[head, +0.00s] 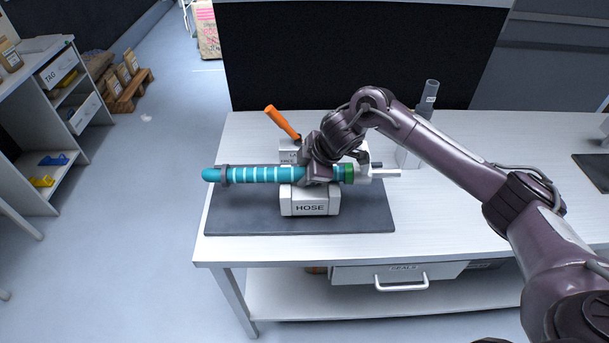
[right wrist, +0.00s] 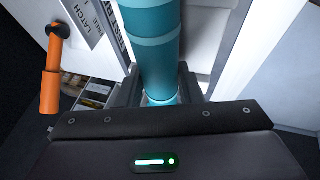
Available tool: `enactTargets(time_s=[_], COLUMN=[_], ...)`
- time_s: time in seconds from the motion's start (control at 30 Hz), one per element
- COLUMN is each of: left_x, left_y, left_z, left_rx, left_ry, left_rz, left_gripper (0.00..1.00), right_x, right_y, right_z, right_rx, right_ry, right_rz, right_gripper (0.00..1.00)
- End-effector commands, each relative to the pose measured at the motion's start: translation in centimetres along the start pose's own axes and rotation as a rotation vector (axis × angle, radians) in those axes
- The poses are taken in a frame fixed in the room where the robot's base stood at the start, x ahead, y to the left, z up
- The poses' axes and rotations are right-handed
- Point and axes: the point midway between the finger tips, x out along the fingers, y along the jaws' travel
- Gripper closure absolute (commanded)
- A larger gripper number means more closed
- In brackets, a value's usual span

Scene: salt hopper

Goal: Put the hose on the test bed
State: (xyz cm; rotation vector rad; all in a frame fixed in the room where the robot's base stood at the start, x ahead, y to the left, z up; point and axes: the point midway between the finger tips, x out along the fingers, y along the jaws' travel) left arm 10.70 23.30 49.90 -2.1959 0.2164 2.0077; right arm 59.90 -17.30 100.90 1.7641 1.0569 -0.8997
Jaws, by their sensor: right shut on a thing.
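The teal hose (head: 262,174) with pale stripes lies level, left to right, over the white test bed block marked HOSE (head: 310,207). A dark ring is around it near its left end. At its right end is a green band (head: 349,173) beside a white nozzle-like fitting (head: 378,173). My right gripper (head: 318,174) is shut on the hose near that right end. The hose runs up between the fingers in the right wrist view (right wrist: 155,50). I cannot tell whether the hose touches the block. The orange latch handle (head: 283,122) leans up-left behind it. My left gripper is out of view.
A dark mat (head: 225,222) lies under the block on the white table (head: 440,222). A clear upright cylinder (head: 430,98) stands behind my right arm. A shelf with a TAG drawer (head: 60,70) is at left. The table front is mostly clear.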

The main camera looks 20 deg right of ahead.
Motion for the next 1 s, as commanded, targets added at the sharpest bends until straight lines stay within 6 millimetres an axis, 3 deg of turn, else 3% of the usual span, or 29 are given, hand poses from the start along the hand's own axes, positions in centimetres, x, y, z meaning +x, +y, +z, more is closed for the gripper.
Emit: enactTargets(time_s=[0.17,0.53,0.57,0.7,1.0], left_x=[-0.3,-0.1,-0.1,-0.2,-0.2], left_y=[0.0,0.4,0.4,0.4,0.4], left_z=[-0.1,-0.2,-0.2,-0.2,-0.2], left_rx=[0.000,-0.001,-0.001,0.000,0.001], left_ry=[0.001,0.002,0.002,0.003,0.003], left_rz=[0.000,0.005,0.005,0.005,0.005], left_gripper=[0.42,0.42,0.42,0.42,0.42], right_x=[1.5,1.9,2.0,1.9,1.8], right_y=[-0.4,-0.6,-0.7,-0.7,-0.6], right_z=[0.5,0.7,0.8,0.8,0.7], right_rx=[0.001,0.001,0.000,0.000,0.000], right_ry=[0.003,0.004,0.001,0.001,0.001], right_rz=[0.004,0.004,0.001,0.001,0.001], right_gripper=[1.00,1.00,0.66,0.48,0.46])
